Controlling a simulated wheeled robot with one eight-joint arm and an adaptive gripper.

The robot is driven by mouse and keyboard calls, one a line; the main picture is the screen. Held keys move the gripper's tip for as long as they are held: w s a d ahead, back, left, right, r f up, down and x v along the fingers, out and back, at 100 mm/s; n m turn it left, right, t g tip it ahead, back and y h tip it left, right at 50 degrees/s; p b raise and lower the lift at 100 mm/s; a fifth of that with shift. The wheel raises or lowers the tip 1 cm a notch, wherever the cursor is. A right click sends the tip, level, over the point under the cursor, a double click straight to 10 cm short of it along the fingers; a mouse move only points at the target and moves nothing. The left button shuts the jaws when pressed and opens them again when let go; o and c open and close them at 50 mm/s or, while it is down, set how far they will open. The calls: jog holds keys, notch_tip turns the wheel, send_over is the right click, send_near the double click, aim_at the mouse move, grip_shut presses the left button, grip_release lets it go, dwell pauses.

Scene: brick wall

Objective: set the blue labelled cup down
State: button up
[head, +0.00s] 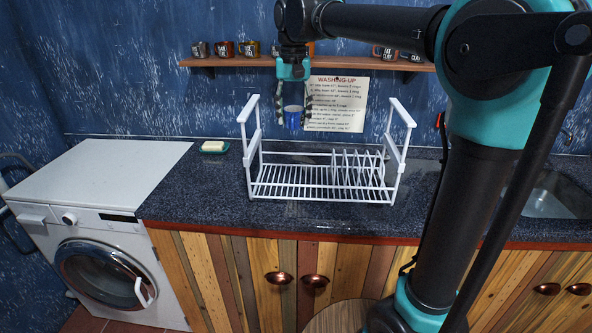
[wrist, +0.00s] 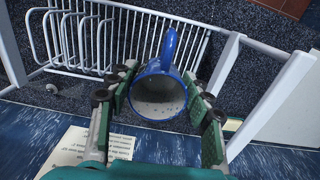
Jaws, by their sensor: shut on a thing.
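The blue cup (head: 293,117) hangs in my gripper (head: 293,115) above the back of the white dish rack (head: 262,190). In the wrist view the cup (wrist: 160,98) shows its open mouth, grey speckled inside and blue rim, with its handle pointing to the top of the picture. My gripper (wrist: 163,100) is shut on the cup, one finger on each side. The rack (wrist: 200,30) lies below it, with its plate slots at the left of the wrist view. The cup's label is not visible in either view.
A wall shelf (head: 230,62) with several cups is behind my gripper. A washing-up notice (head: 336,105) hangs on the wall. A soap dish (head: 214,147) sits left of the rack on the dark counter (head: 200,190). A sink (head: 555,195) is at the right.

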jog(key=shift+w+f, duration=0.15)
jog(key=shift+w, duration=0.15)
notch_tip(320, 180, down, 20)
jog(key=shift+w+r, duration=0.1)
jog(key=shift+r, duration=0.05)
dwell(0.4)
jog(key=o, duration=1.2)
jog(key=shift+o, duration=0.2)
notch_tip(320, 180, up, 12)
